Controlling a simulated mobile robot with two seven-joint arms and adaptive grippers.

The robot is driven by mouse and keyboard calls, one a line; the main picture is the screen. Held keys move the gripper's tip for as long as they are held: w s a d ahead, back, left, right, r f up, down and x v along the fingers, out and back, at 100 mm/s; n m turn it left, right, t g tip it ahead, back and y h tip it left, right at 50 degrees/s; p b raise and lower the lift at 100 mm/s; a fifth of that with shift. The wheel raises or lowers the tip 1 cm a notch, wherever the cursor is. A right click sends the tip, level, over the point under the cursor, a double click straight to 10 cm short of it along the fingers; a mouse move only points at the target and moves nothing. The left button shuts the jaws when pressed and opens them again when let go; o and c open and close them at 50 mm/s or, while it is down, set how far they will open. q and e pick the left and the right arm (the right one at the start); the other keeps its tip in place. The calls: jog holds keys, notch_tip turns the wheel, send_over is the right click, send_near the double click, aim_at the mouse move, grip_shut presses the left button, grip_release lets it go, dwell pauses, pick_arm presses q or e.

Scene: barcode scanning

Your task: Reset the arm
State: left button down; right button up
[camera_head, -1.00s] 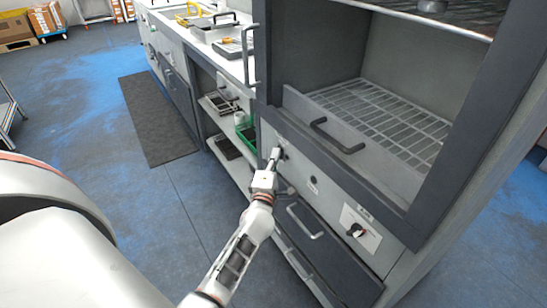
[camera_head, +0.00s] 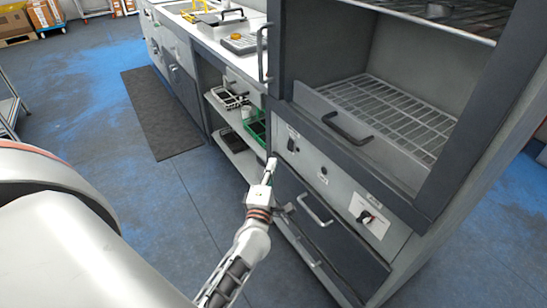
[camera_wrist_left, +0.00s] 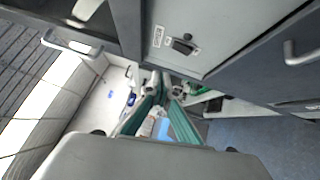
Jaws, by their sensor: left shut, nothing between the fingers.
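My left gripper (camera_head: 271,165) is shut and empty, in front of the lower cabinet panel in the head view. Its tip is apart from the dark left knob (camera_head: 291,145), lying below and left of it. The left arm comes up from the bottom of the picture. A dark knob (camera_wrist_left: 183,45) on a light panel shows at the top there. My right gripper is in neither view.
The oven-like cabinet has a wire rack (camera_head: 385,115), a right knob (camera_head: 367,216) and drawers with handles (camera_head: 317,210) close to my left arm. A green basket (camera_head: 256,130) stands on the open shelf behind the gripper. Floor to the left, around the dark mat (camera_head: 160,110), is free.

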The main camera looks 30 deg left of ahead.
pick_arm(q)
jog(key=shift+s+d, duration=0.3)
jog(key=shift+s, duration=0.3)
